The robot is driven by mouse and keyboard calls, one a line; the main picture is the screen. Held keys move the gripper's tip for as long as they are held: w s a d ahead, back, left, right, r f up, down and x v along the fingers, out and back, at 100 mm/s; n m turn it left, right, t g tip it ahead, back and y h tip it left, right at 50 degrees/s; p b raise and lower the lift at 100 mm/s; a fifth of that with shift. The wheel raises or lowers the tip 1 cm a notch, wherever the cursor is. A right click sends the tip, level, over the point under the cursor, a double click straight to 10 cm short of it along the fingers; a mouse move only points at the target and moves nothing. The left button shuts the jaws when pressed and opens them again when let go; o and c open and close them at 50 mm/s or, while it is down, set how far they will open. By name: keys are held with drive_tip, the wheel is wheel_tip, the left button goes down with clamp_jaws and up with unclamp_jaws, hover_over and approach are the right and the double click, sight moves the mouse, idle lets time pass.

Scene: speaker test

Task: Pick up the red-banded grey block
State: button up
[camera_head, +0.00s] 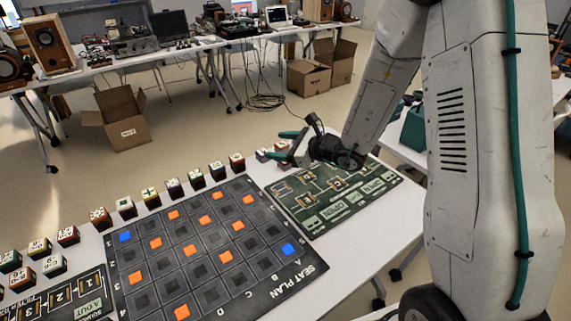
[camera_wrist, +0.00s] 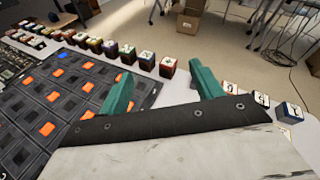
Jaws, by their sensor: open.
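My gripper (camera_head: 288,141) is open, with two teal fingers, above the far edge of the table. In the wrist view my gripper (camera_wrist: 158,84) has nothing between its fingers. I cannot tell for sure which block is the red-banded grey one. A block with red sides (camera_head: 237,163) stands at the right end of the row behind the seat plan; it appears to be the red-sided block (camera_wrist: 168,67) ahead of the fingers in the wrist view. Another red-sided block (camera_head: 68,236) stands at the left. Small pale blocks (camera_head: 263,154) sit beside my gripper, partly hidden by it.
The dark seat plan board (camera_head: 205,245) with orange and blue squares lies mid-table. A green board (camera_head: 335,195) lies to its right under my arm. More blocks (camera_head: 174,188) line the far edge closely. A cardboard box (camera_head: 120,118) stands on the floor behind.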

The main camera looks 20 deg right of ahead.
sight(290, 171)
drive_tip(key=w+d+f+m+h, duration=0.1)
drive_tip(key=d+f+m, duration=0.1)
drive_tip(key=f, duration=0.2)
drive_tip(key=w+d+f+m+t+h, duration=0.1)
drive_tip(key=d+f+m+h, duration=0.1)
drive_tip(key=d+f+m, duration=0.1)
drive_tip(key=w+d+f+m+t+h, duration=0.1)
drive_tip(key=d+f+m+h, duration=0.1)
drive_tip(key=f, duration=0.3)
drive_tip(key=shift+w+d+f, duration=0.1)
drive_tip(key=shift+d+f, duration=0.1)
drive_tip(key=shift+d, duration=0.35)
drive_tip(key=shift+m+h, duration=0.3)
drive_tip(key=x, duration=0.7)
drive_tip(key=shift+w+f, duration=0.2)
drive_tip(key=shift+w, duration=0.15)
drive_tip(key=c, duration=1.1)
